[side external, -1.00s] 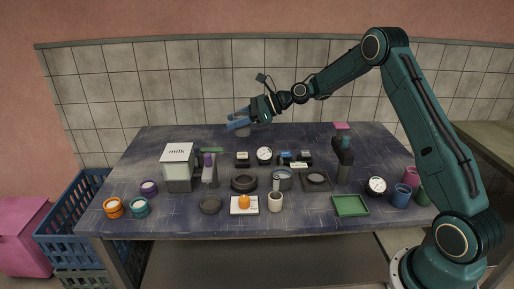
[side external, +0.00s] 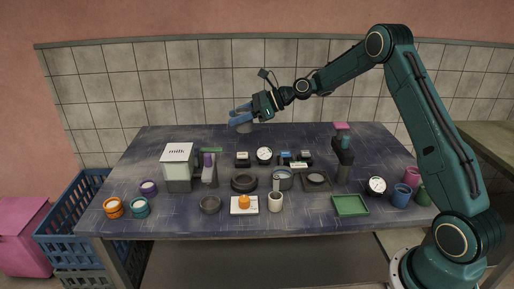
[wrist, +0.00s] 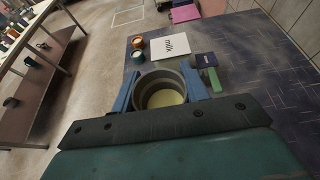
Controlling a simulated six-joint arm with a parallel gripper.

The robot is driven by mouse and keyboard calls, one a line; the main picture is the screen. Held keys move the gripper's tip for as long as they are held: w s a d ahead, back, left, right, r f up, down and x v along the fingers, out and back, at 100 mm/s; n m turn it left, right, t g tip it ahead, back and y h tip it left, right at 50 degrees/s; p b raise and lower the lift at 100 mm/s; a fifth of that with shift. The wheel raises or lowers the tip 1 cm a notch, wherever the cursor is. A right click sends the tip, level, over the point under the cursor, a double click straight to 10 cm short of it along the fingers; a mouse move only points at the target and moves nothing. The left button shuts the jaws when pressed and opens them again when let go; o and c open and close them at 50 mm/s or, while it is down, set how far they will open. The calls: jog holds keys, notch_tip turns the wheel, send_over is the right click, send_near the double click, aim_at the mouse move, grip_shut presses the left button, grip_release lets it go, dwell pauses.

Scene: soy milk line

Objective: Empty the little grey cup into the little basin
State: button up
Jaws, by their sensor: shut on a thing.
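My gripper (side external: 240,116) is up over the back of the table, its blue fingers shut on the little grey cup (side external: 243,127). In the wrist view the cup (wrist: 160,82) sits between both fingers, mouth facing the camera, with a pale yellowish content inside. In the side view the cup is mostly hidden by the fingers and small. It looks about upright. A small dark grey bowl (side external: 210,205), possibly the little basin, stands at the front of the table, well apart from my gripper. A dark round dish (side external: 244,183) stands behind it; I cannot tell which is the basin.
A milk dispenser (side external: 178,167) stands at left. A metal pot (side external: 283,181), a beige cup (side external: 275,202), a white board with an orange item (side external: 244,205) and a green tray (side external: 350,206) fill the middle and front. The back left of the table is clear.

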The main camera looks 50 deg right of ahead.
jog(key=s+d+f, duration=0.9)
jog(key=s+d, duration=0.1)
jog(key=s, duration=0.2)
jog(key=shift+f, duration=0.3)
jog(key=shift+s+g, duration=0.1)
jog(key=shift+g, duration=0.2)
jog(key=shift+s+d+f+m+g+h, duration=0.1)
jog(key=shift+f+m+g+h, duration=0.7)
jog(key=shift+g, duration=1.35)
jog(key=shift+a+f+m+g+h, duration=0.1)
jog(key=shift+f+m+g+h, duration=0.25)
jog(key=shift+f+g+h, duration=1.35)
jog(key=shift+s+d+f+m+g+h, duration=0.1)
jog(key=shift+m+g+h, duration=0.6)
jog(key=shift+g, duration=1.95)
jog(key=shift+w+r+g+h, duration=0.15)
jog(key=shift+g+h, duration=0.35)
jog(key=shift+g, duration=0.4)
jog(key=shift+r+g, duration=0.15)
jog(key=shift+g, duration=0.55)
